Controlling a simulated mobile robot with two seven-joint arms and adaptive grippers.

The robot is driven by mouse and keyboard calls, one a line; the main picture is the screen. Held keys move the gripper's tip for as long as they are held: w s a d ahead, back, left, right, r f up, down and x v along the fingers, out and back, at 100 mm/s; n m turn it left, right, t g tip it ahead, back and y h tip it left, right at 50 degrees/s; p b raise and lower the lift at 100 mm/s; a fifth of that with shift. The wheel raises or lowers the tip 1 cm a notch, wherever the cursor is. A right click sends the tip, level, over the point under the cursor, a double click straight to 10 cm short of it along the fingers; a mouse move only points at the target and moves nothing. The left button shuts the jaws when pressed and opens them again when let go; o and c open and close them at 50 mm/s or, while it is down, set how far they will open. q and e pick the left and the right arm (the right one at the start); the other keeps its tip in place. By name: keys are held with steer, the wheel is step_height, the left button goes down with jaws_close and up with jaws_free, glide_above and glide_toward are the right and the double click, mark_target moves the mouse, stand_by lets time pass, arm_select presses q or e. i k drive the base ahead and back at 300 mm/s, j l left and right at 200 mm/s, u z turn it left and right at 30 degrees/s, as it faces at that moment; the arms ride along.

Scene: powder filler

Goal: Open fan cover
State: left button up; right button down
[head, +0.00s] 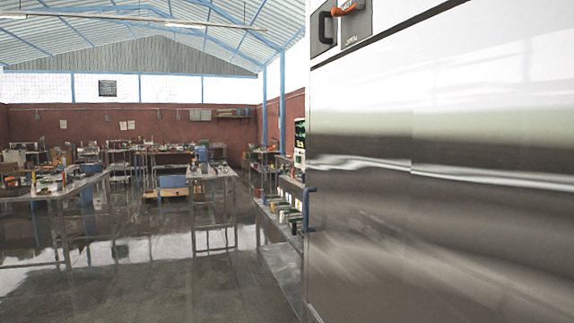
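A large metal cabinet (450,200) with a shiny steel face fills the right side of the head view, very close to me. Near its top left edge is a dark grey panel (356,30) with small lettering and an orange-red handle (347,10). A black handle (325,27) is mounted just left of that panel. A blue handle (309,209) sticks out at the cabinet's left edge, lower down. I cannot tell which part is the fan cover. Neither of my grippers is in view.
A shelf with several containers (287,208) stands just left of the cabinet. Cluttered workbenches (60,185) stand farther back. The glossy grey floor (150,285) ahead on the left is clear.

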mark_target(317, 28)
steer(key=i+j+z, duration=0.45)
steer(key=i+z, duration=0.15)
steer(key=z, duration=0.25)
steer(key=i+j+z, duration=0.15)
steer(key=z, duration=0.2)
steer(key=i+j+z, duration=0.3)
steer(key=j, duration=0.3)
steer(key=i+j+z, duration=0.2)
steer(key=i+j, duration=0.1)
steer(key=j, duration=0.05)
